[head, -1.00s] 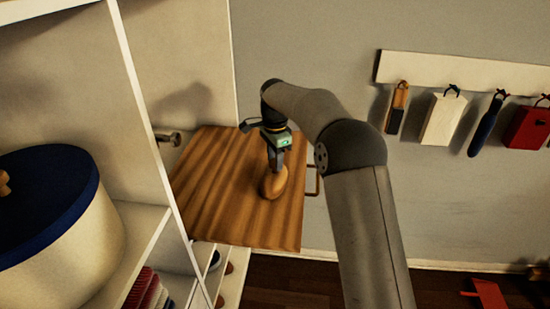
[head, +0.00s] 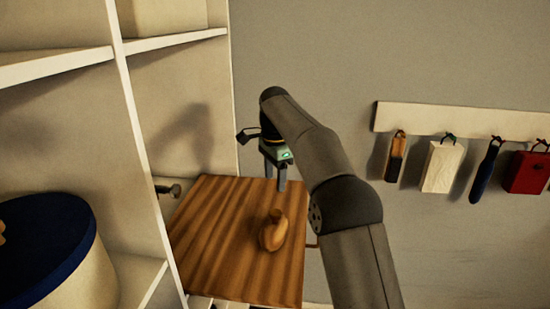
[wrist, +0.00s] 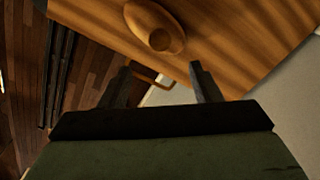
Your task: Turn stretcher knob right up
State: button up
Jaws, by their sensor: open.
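The stretcher knob (head: 272,234) is a light wooden rounded piece with a narrower stub at its top, resting on a striped wooden board (head: 215,235). In the wrist view the knob (wrist: 152,24) shows as an oval body with a round end facing the camera, beyond my fingertips. My gripper (head: 275,186) is open and empty, above and apart from the knob, over the board's far part. Its two fingers (wrist: 160,72) are spread in the wrist view, with nothing between them. The knob's underside is hidden.
White shelving (head: 140,130) stands close on the left, with a blue-lidded pot (head: 40,245). A metal peg (head: 170,189) juts beside the board. A wall rack (head: 455,122) with several hanging items is at right.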

notch_tip(320, 180, up, 6)
jog(key=p, duration=0.1)
dwell(0.4)
jog(key=s+d+n, duration=0.6)
jog(key=s+d, duration=0.6)
jog(key=s, duration=0.3)
jog(key=s+d+f+n, duration=0.2)
jog(key=s+f, duration=0.2)
jog(key=s, duration=0.4)
jog(key=s+d+f+n, duration=0.1)
jog(key=s+d+f, duration=0.1)
jog(key=s+f, duration=0.3)
jog(key=s+d+f+n+t, duration=0.1)
jog(key=s+d+f+n, duration=0.1)
jog(key=s, duration=0.9)
notch_tip(320, 180, down, 3)
jog(key=shift+s+d+r+n, duration=0.1)
jog(key=shift+s+d+n, duration=0.25)
jog(key=shift+d, duration=0.25)
